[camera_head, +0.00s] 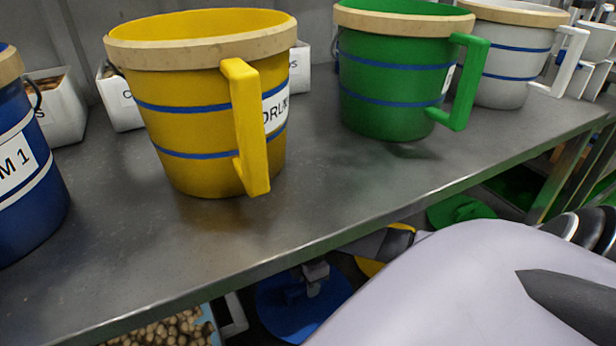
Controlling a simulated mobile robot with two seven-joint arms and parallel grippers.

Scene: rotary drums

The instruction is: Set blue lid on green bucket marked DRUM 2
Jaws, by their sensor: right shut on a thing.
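The green bucket (392,85) stands upright on the grey counter, with a tan rim and a green handle on its right side. Its label is mostly hidden behind the handle, so I cannot read it. The blue lid (285,302) is a round blue disc low in the view, below the counter's front edge. My right gripper (315,276) is over the lid's middle and shut on it; the grip point is small and partly hidden. I cannot tell whether the lid is lifted or resting. My left gripper is not in view.
A yellow bucket (190,110), a blue bucket (22,205) and a white bucket (505,65) share the counter (330,195). White bins (60,110) stand behind. A green lid (460,209) and a yellow lid (370,267) lie below the counter edge. The counter's front strip is clear.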

